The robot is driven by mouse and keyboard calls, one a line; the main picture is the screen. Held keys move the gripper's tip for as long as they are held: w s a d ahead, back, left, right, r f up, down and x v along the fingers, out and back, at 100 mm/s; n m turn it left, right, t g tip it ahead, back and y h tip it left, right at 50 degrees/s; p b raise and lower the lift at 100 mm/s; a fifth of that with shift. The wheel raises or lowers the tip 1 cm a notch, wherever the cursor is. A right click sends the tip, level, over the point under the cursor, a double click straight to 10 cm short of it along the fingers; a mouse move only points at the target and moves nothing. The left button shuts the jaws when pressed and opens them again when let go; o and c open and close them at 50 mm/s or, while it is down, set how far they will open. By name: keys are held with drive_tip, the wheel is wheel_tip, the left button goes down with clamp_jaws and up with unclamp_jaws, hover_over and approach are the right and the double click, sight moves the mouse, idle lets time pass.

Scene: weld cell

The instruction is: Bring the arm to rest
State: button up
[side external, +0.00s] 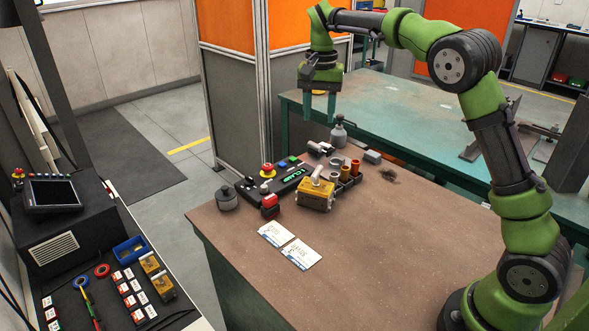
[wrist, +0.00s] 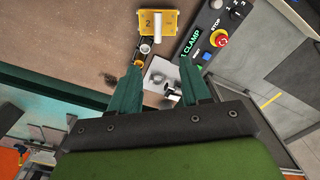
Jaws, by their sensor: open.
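My gripper (side external: 319,105) hangs from my green arm, pointing down, above the far edge of the brown table (side external: 355,250). Its two green fingers are apart with nothing between them in the side view. In the wrist view my gripper (wrist: 158,82) also shows spread fingers, with a grey-white bottle-like thing (wrist: 158,74) in the gap, well below them. That grey bottle (side external: 339,135) stands on the table under my gripper, apart from it.
Two white cards (side external: 289,245) lie in front. The table's near right area is clear. A green table (side external: 410,100) stands behind.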

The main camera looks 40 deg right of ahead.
drive_tip(key=s+a+n+t+y, duration=0.1)
drive_tip(key=s+a+n+t, duration=0.2)
drive_tip(key=s, duration=1)
drive_tip(key=s+a+n+t+y, duration=0.1)
drive_tip(key=s+a+n+t, duration=0.3)
drive_tip(key=s, duration=0.9)
drive_tip(key=shift+a, duration=1.2)
